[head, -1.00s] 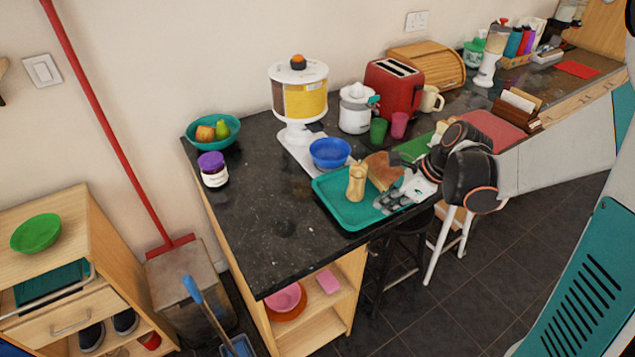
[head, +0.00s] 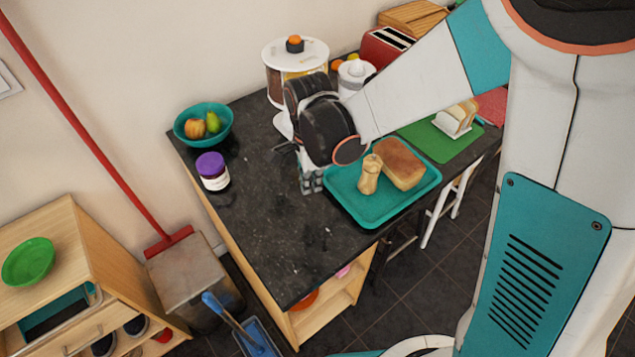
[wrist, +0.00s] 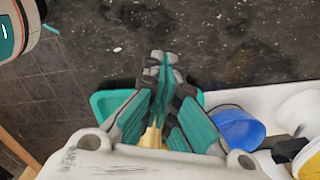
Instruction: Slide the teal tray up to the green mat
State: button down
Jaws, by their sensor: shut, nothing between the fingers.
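A toast rack with bread (head: 456,118) stands on the mat. The white dispenser (head: 296,52) is behind my wrist. A purple-lidded jar (head: 212,171) and a teal fruit bowl (head: 205,125) stand at left. A blue bowl (wrist: 238,130) shows in the wrist view. The near-left counter is clear.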

aim_at(332, 205)
notch_tip(332, 205, down, 8)
jog(key=shift+f+b, duration=0.25)
jog(key=shift+b, duration=0.85)
jog(key=d, duration=0.3)
jog(key=shift+w, duration=0.35)
jog(key=shift+w+d, duration=0.1)
jog(key=shift+d, duration=0.3)
jog(key=shift+w+d+b, duration=0.2)
jog(key=shift+d+b, duration=0.4)
jog(key=shift+d, duration=0.25)
